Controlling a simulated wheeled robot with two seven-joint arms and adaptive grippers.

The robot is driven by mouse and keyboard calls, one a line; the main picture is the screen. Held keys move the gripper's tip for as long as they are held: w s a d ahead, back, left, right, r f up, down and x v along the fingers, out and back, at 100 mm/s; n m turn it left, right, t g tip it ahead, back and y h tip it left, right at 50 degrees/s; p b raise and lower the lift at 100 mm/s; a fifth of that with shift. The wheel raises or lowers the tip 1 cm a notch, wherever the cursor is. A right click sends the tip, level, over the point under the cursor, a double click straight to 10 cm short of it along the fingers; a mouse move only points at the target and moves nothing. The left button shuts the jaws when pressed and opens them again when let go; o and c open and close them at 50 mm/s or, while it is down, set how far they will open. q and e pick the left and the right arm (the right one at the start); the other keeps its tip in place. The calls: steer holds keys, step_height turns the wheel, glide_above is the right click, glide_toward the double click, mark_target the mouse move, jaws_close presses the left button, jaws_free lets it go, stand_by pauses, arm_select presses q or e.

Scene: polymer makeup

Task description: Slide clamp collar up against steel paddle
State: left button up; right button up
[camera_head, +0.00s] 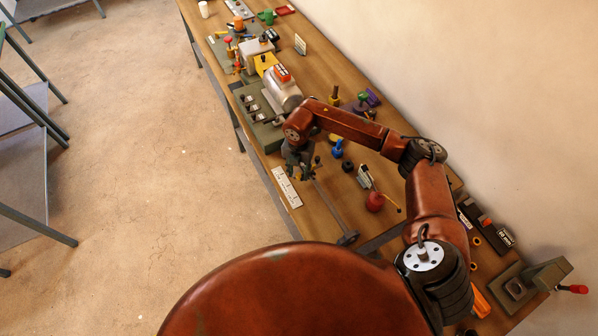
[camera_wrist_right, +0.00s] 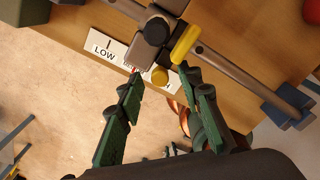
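My right gripper (camera_head: 299,168) is at the near edge of the bench, over a grey rod (camera_head: 327,207). In the right wrist view, its green fingers (camera_wrist_right: 162,82) are spread apart, below a grey-brown block (camera_wrist_right: 149,48) on the rod (camera_wrist_right: 238,68). I cannot tell whether the fingers touch anything, or which part is the clamp collar and which the steel paddle. My left gripper is out of view.
A white scale plate (camera_head: 287,187) reading LOW lies along the bench edge, partly hidden by the block in the wrist view. A blue-grey end piece (camera_wrist_right: 287,107) is at the rod's far end. A red round object (camera_head: 375,201) and grey motor (camera_head: 281,91) stand nearby.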

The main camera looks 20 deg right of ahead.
step_height(320, 180, up, 12)
stand_by(0.5)
stand_by(0.3)
